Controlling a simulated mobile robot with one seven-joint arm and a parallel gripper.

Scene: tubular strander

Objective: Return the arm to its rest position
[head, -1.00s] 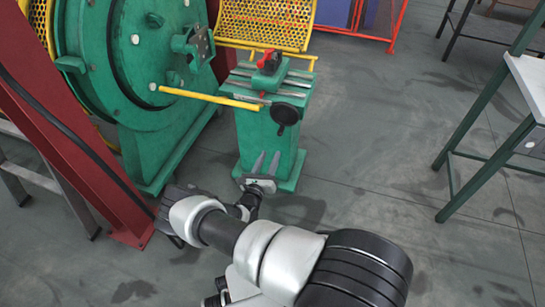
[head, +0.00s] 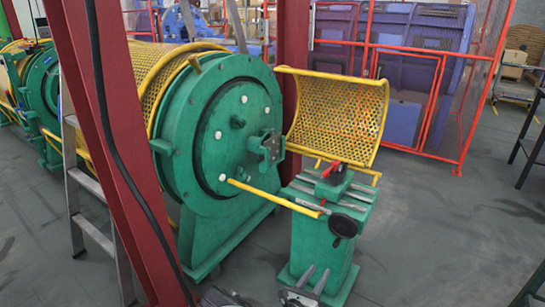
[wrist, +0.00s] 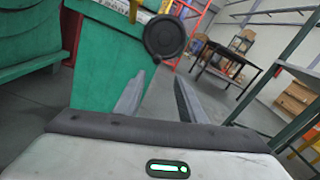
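My gripper (head: 312,280) shows at the bottom edge of the head view, in front of the green pedestal (head: 318,245). In the wrist view my gripper (wrist: 155,85) has its two grey fingers spread apart with nothing between them. The pedestal's green side (wrist: 110,60) and its round black handwheel (wrist: 165,36) are just beyond the fingers; I see no contact. Most of my arm is below the head view's edge.
The green strander drum (head: 215,130) stands behind left, with a yellow perforated guard (head: 338,115) beside it. A red post (head: 115,130) and a ladder (head: 85,190) are at left. Floor (head: 430,215) right of the pedestal is clear.

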